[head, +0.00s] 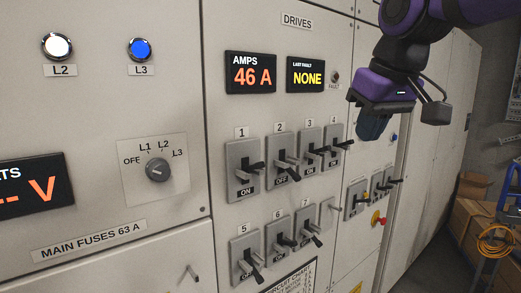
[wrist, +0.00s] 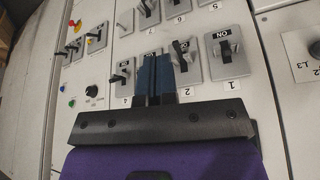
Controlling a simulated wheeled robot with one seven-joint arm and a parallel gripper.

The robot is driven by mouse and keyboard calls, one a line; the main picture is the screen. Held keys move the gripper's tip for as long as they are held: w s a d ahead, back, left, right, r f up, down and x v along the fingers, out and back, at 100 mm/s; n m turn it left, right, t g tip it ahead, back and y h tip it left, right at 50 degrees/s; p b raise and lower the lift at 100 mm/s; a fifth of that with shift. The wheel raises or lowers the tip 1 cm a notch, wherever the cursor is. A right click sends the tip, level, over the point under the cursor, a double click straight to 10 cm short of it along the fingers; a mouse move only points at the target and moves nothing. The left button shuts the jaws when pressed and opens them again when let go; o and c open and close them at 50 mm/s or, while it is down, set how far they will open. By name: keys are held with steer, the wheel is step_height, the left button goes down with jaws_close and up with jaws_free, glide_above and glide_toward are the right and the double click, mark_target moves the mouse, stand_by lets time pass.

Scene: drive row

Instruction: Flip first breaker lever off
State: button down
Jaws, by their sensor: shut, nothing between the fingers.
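The first breaker (head: 243,174) is a grey plate marked 1 under the DRIVES displays in the head view. Its black-tipped lever (head: 257,166) sticks out and angles slightly up, and the plate's label reads ON. In the wrist view the breaker plate (wrist: 226,62) appears upside down at the upper right, with ON readable. My gripper (head: 374,127) is shut and empty, to the right of breaker 4 in the head view and apart from breaker 1. In the wrist view my gripper's fingers (wrist: 155,75) cover most of breaker 3.
Breaker 2 (head: 283,160) reads OFF with its lever down, close beside breaker 1. Breakers 3 (head: 308,150) and 4 (head: 333,143) follow to the right. A lower row includes breaker 5 (head: 245,260). A rotary switch (head: 157,169) stands left; boxes (head: 455,225) stand right.

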steer(key=w+a+r+n, duration=0.1)
steer(key=w+a+r, duration=0.2)
steer(key=w+a, duration=0.2)
steer(key=w+a+r+n+g+y, duration=0.1)
steer(key=w+a+r+n, duration=0.1)
steer(key=w+a, duration=0.4)
steer(key=a+r, duration=0.1)
steer(key=a, duration=0.4)
steer(key=shift+a+n, duration=0.2)
steer(key=shift+n, duration=0.1)
steer(key=shift+w, duration=0.15)
glide_above(253, 168)
steer(key=f, duration=1)
steer(key=shift+w+d, duration=0.1)
steer(key=shift+d, duration=0.25)
steer(key=shift+s+d+f, duration=0.2)
steer(key=shift+s+f, duration=0.1)
steer(key=shift+f, duration=0.3)
steer(key=shift+s+d+f, duration=0.2)
steer(key=shift+s+f, duration=0.05)
steer(key=shift+f, duration=0.35)
steer(key=shift+s+f, duration=0.15)
steer(key=shift+f, duration=0.1)
steer(key=shift+d+f, duration=0.1)
steer(key=shift+d, duration=0.05)
